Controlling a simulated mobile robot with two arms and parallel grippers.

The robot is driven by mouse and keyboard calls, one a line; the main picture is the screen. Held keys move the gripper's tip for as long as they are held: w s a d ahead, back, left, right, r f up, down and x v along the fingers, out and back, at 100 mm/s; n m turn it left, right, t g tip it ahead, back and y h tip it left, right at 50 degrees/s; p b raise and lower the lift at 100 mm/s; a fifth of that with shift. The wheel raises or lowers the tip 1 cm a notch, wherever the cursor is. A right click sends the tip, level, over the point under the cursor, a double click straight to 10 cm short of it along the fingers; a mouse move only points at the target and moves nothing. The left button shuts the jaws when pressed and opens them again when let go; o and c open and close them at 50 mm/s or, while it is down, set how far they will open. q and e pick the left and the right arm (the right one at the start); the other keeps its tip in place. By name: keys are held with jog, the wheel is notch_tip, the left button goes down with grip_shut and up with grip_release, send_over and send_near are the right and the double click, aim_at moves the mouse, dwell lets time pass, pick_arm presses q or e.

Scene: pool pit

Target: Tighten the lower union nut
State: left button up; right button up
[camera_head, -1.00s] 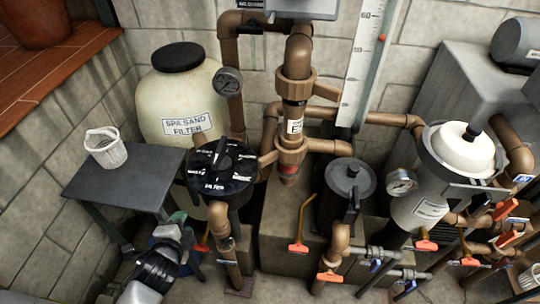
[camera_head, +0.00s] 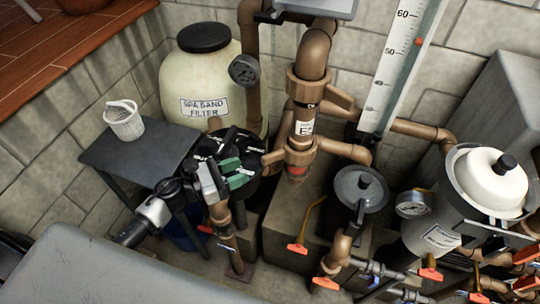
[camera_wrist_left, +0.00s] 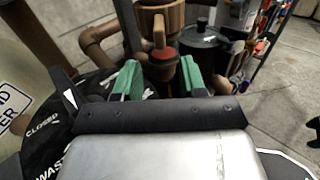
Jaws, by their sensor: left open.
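The lower union nut (camera_head: 298,154) is a brown ring with wing-like lugs on the vertical brown pipe, below a white label. A red band shows just under it. The upper union nut (camera_head: 306,86) is above. My left gripper (camera_head: 234,172), with green fingertips, is open and empty over the black multiport valve, left of and below the lower nut. In the left wrist view the lower nut (camera_wrist_left: 174,42) is ahead, beyond the open fingers (camera_wrist_left: 160,78), with one lug pointing toward the camera. The fingers do not touch it. My right gripper is not in view.
The black valve top (camera_head: 212,142) lies close under my left gripper. The spa sand filter (camera_head: 215,82), a dark side table (camera_head: 120,155) with a white basket (camera_head: 124,121), and a grey-lidded pot (camera_head: 361,188) surround the pipe. Orange-handled valves crowd the lower right.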

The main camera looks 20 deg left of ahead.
aim_at(262, 161)
pick_arm(q)
jog(key=p+x, duration=0.2)
jog(key=x, duration=0.5)
jog(key=shift+w+d+r, duration=0.1)
jog(key=shift+w+d, duration=0.15)
jog(key=shift+d, duration=0.05)
jog(key=shift+w+d+p, duration=0.35)
jog(key=shift+w+d, duration=0.05)
jog(key=shift+d, duration=0.05)
grip_shut()
